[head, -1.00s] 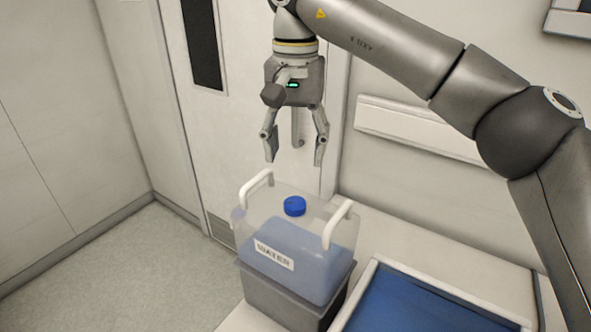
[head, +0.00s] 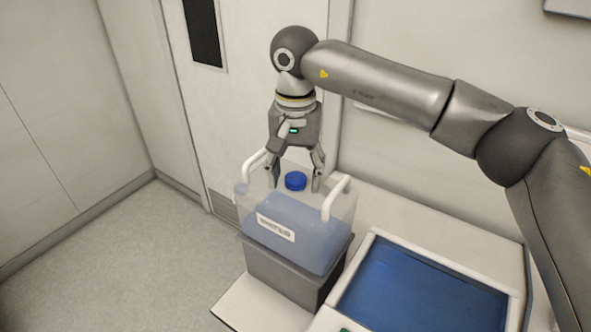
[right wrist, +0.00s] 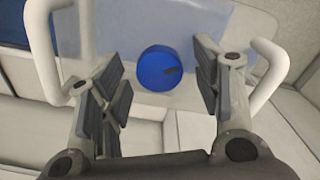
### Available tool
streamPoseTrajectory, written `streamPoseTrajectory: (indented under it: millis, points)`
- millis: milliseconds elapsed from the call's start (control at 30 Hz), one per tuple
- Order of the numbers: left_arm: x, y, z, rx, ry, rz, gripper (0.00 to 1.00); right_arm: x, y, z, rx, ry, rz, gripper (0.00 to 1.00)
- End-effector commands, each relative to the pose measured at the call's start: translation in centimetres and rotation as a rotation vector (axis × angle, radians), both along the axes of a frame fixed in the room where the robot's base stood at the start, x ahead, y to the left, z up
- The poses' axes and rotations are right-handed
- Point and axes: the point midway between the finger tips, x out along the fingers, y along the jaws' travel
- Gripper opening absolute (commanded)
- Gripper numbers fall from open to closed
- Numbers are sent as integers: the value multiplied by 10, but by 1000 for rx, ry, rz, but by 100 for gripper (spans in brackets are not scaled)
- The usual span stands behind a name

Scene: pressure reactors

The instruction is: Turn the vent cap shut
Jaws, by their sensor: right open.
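The blue vent cap (head: 295,181) sits on top of a translucent water container (head: 318,248) with two white handles and a label on its front. My right gripper (head: 295,186) is open, pointing down, with one finger on each side of the cap. In the right wrist view the cap (right wrist: 158,68) lies between the open fingers, with a gap on both sides and a dark mark on its top. The fingers do not appear to touch it. My left gripper is not in view.
The container stands on a dark grey block (head: 280,272) on a white bench. A blue-bottomed tray (head: 420,295) with a white rim is to its right. The container's white handles (head: 335,198) rise close to the gripper's fingers. A door is behind; open floor is at left.

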Motion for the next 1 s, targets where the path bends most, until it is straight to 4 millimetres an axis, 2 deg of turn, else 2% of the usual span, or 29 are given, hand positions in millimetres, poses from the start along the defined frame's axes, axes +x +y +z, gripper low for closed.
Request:
streamPoseTrajectory:
  millis: [100,467,767,1000]
  points:
    - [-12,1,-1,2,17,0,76,0,0,0,0,0,0,58]
    - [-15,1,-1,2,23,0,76,0,0,0,0,0,0,12]
    - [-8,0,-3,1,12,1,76,0,0,0,0,0,-35,12]
    - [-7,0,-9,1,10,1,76,1,0,-1,1,-1,-168,12]
